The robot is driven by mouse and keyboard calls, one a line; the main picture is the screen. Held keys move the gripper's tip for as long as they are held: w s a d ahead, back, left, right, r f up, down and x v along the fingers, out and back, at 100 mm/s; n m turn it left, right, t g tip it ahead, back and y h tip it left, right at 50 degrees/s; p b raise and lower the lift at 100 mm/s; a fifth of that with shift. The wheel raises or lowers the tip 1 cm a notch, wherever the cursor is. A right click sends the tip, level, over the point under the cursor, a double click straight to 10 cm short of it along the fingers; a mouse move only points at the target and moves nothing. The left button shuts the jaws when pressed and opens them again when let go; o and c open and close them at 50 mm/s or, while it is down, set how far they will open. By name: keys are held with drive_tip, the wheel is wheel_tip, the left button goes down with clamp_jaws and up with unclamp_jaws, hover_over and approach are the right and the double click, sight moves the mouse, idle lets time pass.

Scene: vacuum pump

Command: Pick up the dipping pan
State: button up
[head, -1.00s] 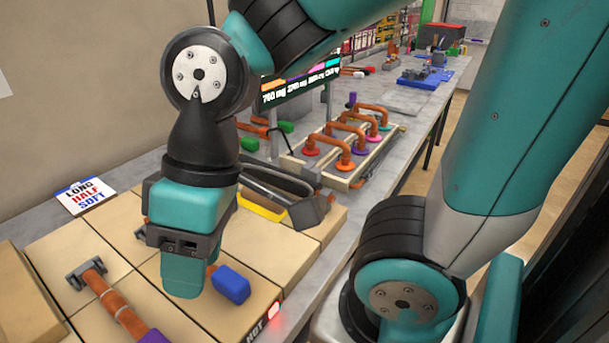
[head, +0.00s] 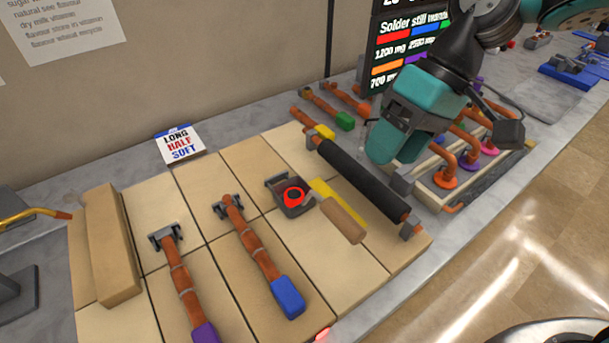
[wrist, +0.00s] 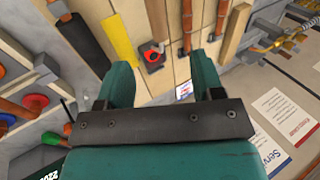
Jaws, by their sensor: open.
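The dipping pan (head: 280,203) appears to be the small dark grey vessel with a red ring-like spot in it. It sits on the tan bricks in the middle of the bench in the head view. It shows in the wrist view (wrist: 155,66) ahead of my fingers, roughly between them. My gripper (head: 387,158) is to the right of the pan in the head view, over the far right of the bricks, with clear space between. In the wrist view my gripper (wrist: 162,82) has its two teal fingers well apart, with nothing held.
A long black cylinder (head: 362,180) lies further right. Copper pipes with blue (head: 288,297) and purple (head: 204,333) ends lie left. A pipe rack (head: 430,195) and a sign (head: 392,55) stand right.

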drive_tip(key=g+p, duration=0.1)
drive_tip(key=p, duration=0.1)
approach(328, 215)
drive_tip(key=shift+y, duration=0.3)
drive_tip(key=p+x, duration=0.1)
drive_tip(key=x, duration=0.2)
drive_tip(key=p+x, duration=0.2)
drive_tip(key=x, duration=0.1)
drive_tip(key=w+d+f+p+x, duration=0.1)
drive_tip(key=x, duration=0.3)
drive_tip(key=shift+p, duration=0.3)
drive_tip(key=shift+a+f, duration=0.15)
drive_tip(key=shift+f, duration=0.3)
clamp_jaws()
